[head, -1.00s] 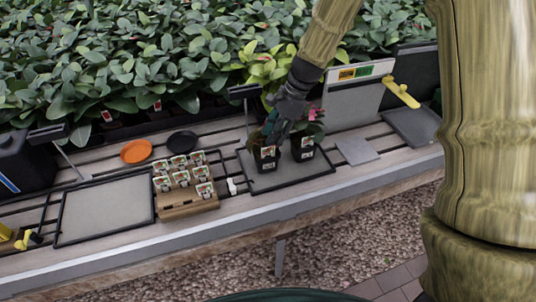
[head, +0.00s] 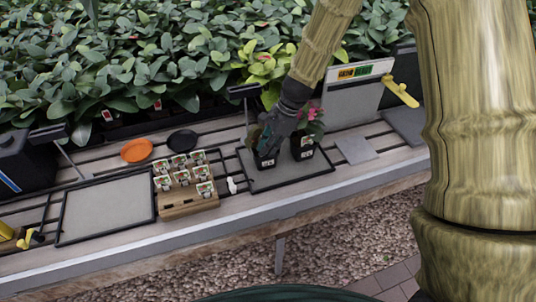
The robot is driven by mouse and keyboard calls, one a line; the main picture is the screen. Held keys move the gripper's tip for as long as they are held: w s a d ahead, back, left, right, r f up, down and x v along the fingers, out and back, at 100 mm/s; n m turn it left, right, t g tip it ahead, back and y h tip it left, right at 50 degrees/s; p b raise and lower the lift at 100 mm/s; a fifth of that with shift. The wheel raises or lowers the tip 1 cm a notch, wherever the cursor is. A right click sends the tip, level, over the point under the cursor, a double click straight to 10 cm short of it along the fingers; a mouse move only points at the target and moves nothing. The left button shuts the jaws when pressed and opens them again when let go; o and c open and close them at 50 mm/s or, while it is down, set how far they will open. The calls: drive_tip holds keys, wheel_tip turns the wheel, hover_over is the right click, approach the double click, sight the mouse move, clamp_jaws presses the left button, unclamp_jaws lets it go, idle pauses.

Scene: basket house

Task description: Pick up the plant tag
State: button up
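Several white plant tags with small pictures (head: 181,177) stand in a wooden block (head: 190,201) left of the middle in the head view. A dark tray (head: 320,172) to its right holds two black pots. The right pot (head: 303,150) has a pink-flowered plant and a white tag low on its front. The left pot (head: 264,163) is mostly hidden. My gripper (head: 268,146) points down in front of and over the left pot, covering its upper front. Its fingers are dark and small, so I cannot tell whether they are open, shut or touching a tag.
An orange saucer (head: 136,151) and a black saucer (head: 182,141) lie behind the block. An empty framed tray (head: 105,209) is at left. A grey plate (head: 355,149) lies right of the pots. A sign panel (head: 355,98) and dense foliage stand behind.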

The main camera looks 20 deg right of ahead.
drive_tip(key=shift+r, duration=0.15)
clamp_jaws()
wheel_tip(320, 180, up, 10)
drive_tip(key=p, duration=0.9)
drive_tip(key=shift+p, duration=0.35)
drive_tip(key=o, duration=1.8)
unclamp_jaws()
drive_tip(key=shift+c, duration=0.2)
drive_tip(key=v, duration=1.2)
